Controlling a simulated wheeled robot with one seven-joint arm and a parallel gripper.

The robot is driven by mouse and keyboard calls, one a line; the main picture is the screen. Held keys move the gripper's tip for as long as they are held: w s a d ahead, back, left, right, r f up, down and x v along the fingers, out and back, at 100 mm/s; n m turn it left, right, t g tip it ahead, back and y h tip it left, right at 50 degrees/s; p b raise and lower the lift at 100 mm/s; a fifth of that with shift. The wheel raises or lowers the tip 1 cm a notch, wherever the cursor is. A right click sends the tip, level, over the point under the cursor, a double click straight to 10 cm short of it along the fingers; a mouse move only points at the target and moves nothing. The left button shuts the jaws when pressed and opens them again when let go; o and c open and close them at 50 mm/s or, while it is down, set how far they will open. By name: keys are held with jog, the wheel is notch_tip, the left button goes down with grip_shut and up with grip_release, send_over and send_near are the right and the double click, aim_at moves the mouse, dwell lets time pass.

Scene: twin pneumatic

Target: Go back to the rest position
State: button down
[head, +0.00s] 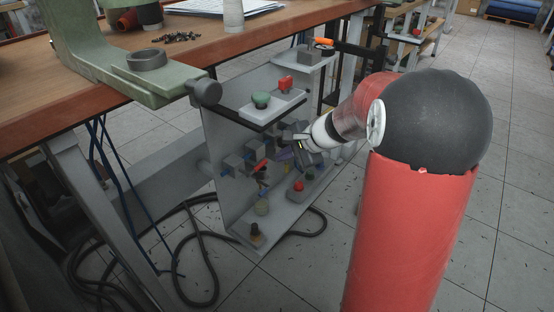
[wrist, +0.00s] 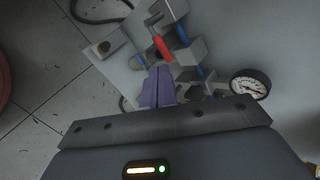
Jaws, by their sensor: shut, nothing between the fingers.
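My gripper (head: 302,153) is in front of the grey pneumatic panel (head: 222,130) in the head view, at the end of my red and white arm. In the wrist view its two purple fingers (wrist: 157,88) are together, with nothing held between them. They point toward grey valve blocks with a red lever (wrist: 161,46) and blue fittings (wrist: 181,33). I cannot tell whether the fingertips touch any part of the panel.
A pressure gauge (wrist: 250,85) is close on the right in the wrist view. The panel's top shelf carries a green button (head: 261,100) and a red part (head: 286,83). A wooden workbench (head: 92,85) stands at the left, and black hoses (head: 196,262) lie on the floor.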

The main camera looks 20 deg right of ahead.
jog(key=v, duration=0.7)
jog(key=s+a+r+n+h, duration=0.1)
jog(key=s+a+n+h, duration=0.2)
jog(key=s+n, duration=0.4)
jog(key=s+a+r+n+g+h, duration=0.1)
jog(key=s+a+n+h, duration=0.2)
jog(key=s, duration=1.4)
jog(key=a+n, duration=0.1)
jog(key=n, duration=0.3)
jog(key=shift+a+r, duration=0.15)
jog(key=shift+r, duration=0.25)
